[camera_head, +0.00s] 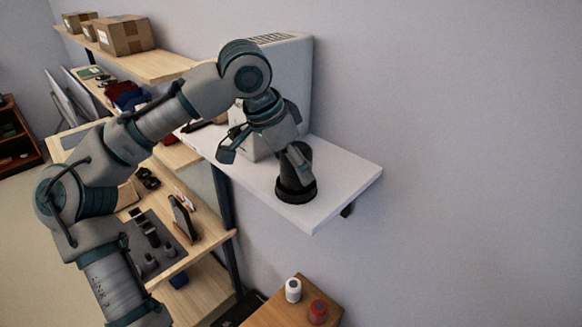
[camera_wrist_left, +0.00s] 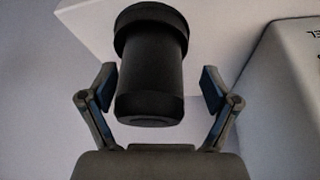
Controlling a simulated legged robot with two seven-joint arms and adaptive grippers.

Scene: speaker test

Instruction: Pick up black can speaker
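The black can speaker (camera_head: 296,188) stands upright on the white wall shelf (camera_head: 345,184), near its front edge, with a wider round base. My left gripper (camera_head: 264,156) is just above and beside it, and one finger hides part of the can. In the left wrist view the speaker (camera_wrist_left: 151,70) reaches between the two spread fingers of my left gripper (camera_wrist_left: 158,88). A gap shows on the right finger's side; the left finger is close to the can, and I cannot tell whether it touches. My right gripper is not in view.
A large pale box-shaped appliance (camera_head: 290,62) stands on the shelf behind my gripper, and shows at right in the wrist view (camera_wrist_left: 285,95). Wooden shelves with cardboard boxes (camera_head: 125,35) are at left. A white can (camera_head: 293,290) and a red one (camera_head: 318,312) stand below.

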